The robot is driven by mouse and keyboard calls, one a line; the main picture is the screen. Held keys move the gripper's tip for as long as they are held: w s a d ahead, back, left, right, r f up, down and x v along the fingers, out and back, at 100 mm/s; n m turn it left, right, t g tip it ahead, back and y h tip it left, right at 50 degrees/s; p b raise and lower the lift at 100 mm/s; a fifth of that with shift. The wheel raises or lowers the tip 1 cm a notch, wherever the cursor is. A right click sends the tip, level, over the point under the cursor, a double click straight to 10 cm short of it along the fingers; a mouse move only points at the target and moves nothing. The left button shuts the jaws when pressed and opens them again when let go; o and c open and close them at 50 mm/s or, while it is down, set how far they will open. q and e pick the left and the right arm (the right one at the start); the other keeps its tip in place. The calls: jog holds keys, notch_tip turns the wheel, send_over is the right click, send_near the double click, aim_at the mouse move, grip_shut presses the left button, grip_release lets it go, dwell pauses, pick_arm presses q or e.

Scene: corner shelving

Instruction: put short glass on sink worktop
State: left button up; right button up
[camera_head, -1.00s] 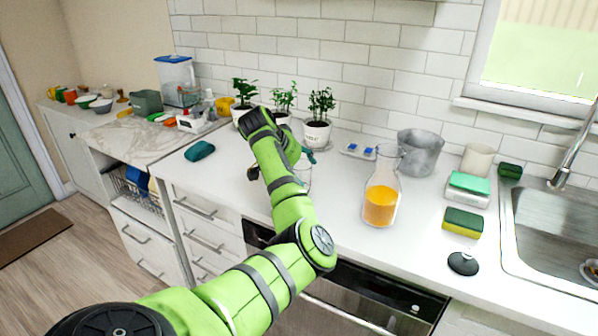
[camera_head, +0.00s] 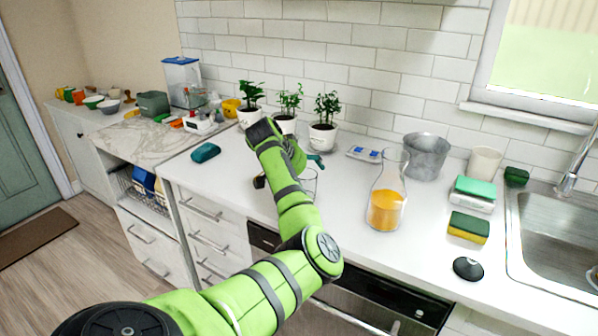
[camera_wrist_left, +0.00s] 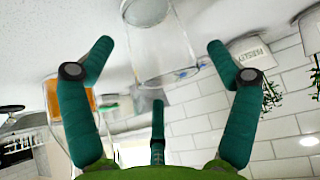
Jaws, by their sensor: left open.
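The short clear glass (camera_head: 309,182) stands on the white sink worktop (camera_head: 345,215), partly hidden behind my green left arm in the head view. In the left wrist view the glass (camera_wrist_left: 160,45) shows upside down, ahead of and between the spread teal fingers. My left gripper (camera_head: 289,172) is open and low over the worktop beside the glass, mostly hidden by my arm. The wrist view shows its fingers (camera_wrist_left: 160,60) wide apart, with space on both sides of the glass. My right gripper is in neither view.
A carafe of orange liquid (camera_head: 386,205) stands right of the glass. Potted plants (camera_head: 323,136) stand behind it along the wall. A metal bucket (camera_head: 424,158), a white cup (camera_head: 483,163) and a sponge (camera_head: 468,227) are near the sink (camera_head: 560,240). The worktop's front middle is clear.

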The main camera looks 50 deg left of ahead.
pick_arm(q)
jog(key=p+v, duration=0.1)
jog(key=v, duration=1.1)
jog(key=shift+f, duration=0.15)
